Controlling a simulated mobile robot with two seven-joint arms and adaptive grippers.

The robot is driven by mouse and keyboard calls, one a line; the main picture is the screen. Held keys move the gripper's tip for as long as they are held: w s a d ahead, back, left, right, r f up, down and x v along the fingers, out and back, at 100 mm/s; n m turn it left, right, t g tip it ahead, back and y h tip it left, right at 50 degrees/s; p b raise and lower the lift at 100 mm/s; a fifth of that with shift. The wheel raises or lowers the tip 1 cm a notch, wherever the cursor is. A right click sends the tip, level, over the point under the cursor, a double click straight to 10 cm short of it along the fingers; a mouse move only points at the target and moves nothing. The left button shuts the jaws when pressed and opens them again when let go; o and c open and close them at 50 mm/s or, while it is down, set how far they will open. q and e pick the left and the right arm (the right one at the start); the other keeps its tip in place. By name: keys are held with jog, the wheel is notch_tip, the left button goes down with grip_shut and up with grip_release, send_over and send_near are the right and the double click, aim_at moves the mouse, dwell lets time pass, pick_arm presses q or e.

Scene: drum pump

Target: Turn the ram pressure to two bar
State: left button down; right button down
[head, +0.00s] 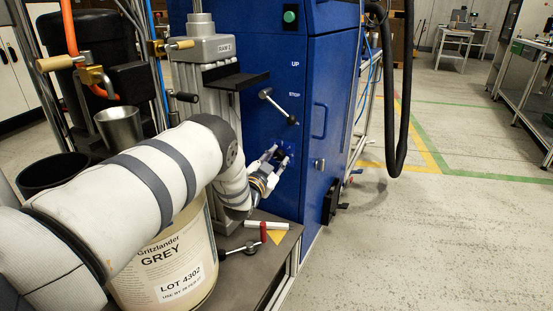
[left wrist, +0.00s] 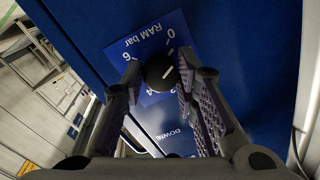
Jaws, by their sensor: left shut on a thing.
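My left gripper (left wrist: 159,74) is shut on the knob, one finger on each side. In the head view my left gripper (head: 273,166) reaches the front of the blue cabinet (head: 262,120), and the knob is mostly hidden there. My right gripper is out of view.
A lever (head: 277,105) with UP and STOP labels sits above the gripper. The floor to the right is clear.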

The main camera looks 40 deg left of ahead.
pick_arm(q)
jog(key=m, duration=0.3)
jog(key=shift+m+t, duration=0.3)
jog(key=shift+m, duration=0.1)
jog(key=m, duration=0.3)
jog(key=shift+a+f+m, duration=0.1)
jog(key=shift+m, duration=0.3)
jog(key=m, duration=0.3)
jog(key=shift+m+h+b, duration=0.3)
jog(key=shift+m+b, duration=0.05)
jog(key=shift+m, duration=0.05)
jog(key=shift+a+m+t+b, duration=0.1)
jog(key=shift+m+t+b, duration=0.2)
jog(key=shift+m, duration=1.7)
jog(key=c, duration=1.3)
grip_release()
